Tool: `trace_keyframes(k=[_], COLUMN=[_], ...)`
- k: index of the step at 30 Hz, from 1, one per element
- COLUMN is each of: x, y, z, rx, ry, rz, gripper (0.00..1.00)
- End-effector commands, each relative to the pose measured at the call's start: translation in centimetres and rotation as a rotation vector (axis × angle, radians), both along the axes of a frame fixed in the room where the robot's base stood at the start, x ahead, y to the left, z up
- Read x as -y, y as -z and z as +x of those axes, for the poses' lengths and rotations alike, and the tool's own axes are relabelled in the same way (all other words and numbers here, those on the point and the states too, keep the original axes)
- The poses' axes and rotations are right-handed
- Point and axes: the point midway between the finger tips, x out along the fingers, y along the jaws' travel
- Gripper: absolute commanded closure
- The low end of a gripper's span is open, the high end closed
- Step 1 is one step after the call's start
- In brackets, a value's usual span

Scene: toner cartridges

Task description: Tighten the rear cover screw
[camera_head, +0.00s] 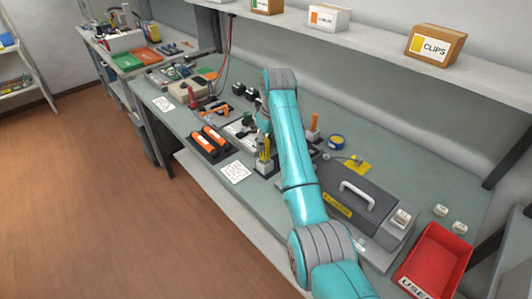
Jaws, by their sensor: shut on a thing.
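My teal arm reaches from the bottom of the view over the bench and bends down at its far end. My gripper is hidden behind the arm, so I cannot see its jaws or what they hold. Near the arm's far end, a light device with dark parts (236,132) is partly covered by the arm. I cannot make out a rear cover screw. Yellow-handled tools (264,152) stand upright in a small grey holder (263,168) just left of the arm. Two orange cartridges (215,134) lie in a black tray left of it.
A grey case with a handle (370,208) stands right of the arm. A red bin (437,262) is at the bench's right front. A shelf (370,52) with boxes overhangs the back.

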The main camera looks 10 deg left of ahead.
Motion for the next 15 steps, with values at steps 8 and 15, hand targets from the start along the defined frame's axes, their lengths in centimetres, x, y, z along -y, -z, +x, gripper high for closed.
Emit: trace_keyframes(k=[8, 15], x=[-0.01, -0.01], y=[-0.45, -0.76], z=[0.04, 0.03], rx=[0.001, 0.002], ry=[0.000, 0.000], rz=[0.000, 0.001], gripper=[1.00, 1.00])
